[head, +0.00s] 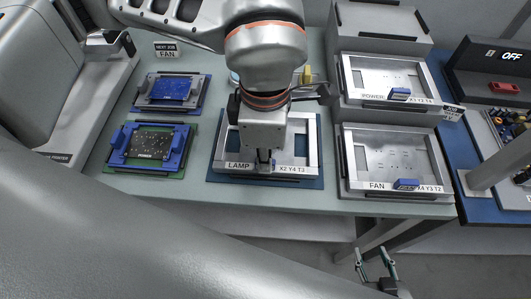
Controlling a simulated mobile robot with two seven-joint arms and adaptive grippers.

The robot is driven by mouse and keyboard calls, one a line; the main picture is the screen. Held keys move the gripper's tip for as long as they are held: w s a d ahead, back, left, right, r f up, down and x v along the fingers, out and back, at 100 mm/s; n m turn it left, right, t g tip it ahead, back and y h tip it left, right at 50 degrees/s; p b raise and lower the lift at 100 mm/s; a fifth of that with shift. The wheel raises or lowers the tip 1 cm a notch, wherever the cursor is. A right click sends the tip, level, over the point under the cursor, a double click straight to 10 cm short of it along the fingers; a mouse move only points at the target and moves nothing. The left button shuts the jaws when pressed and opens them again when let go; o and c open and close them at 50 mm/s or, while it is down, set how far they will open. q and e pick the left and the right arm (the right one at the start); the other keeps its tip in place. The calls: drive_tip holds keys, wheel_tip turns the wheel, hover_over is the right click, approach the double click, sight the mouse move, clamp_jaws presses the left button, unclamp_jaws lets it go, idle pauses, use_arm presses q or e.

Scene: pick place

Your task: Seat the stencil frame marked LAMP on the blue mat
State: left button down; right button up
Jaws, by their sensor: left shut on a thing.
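The stencil frame marked LAMP (230,172) is a silver frame at the middle of the table, over the blue mat (316,182). The mat shows along the frame's front and right edges. I cannot tell whether the frame rests fully on it. My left gripper (264,166) points down at the frame's front bar and is shut on the frame there, between the LAMP label and the "X2 Y4 T3" label. My arm hides much of the frame's middle and back. My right gripper (375,262) is open and empty, low in front of the table.
Stencil frames marked POWER (352,97) and FAN (352,186) lie in racks at the right. Two board fixtures, a nearer one (116,162) and a farther one (142,107), stand at the left. A "NEXT JOB FAN" sign (166,50) stands behind. A blue bench is far right.

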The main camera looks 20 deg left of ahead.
use_arm(q)
drive_tip(key=c, duration=2)
unclamp_jaws()
drive_tip(key=shift+c, duration=0.2)
drive_tip(key=c, duration=0.4)
drive_tip(key=shift+r, duration=0.1)
use_arm(e)
drive_tip(key=shift+r, duration=0.1)
use_arm(q)
drive_tip(key=shift+r+p, duration=1.65)
drive_tip(key=shift+r, duration=1.8)
use_arm(e)
drive_tip(key=shift+t, duration=0.4)
drive_tip(key=shift+w+r, duration=0.4)
drive_tip(key=shift+r, duration=0.5)
drive_tip(key=shift+w+r, duration=0.35)
drive_tip(key=shift+r, duration=0.5)
drive_tip(key=shift+w+r, duration=0.4)
drive_tip(key=shift+r, duration=0.5)
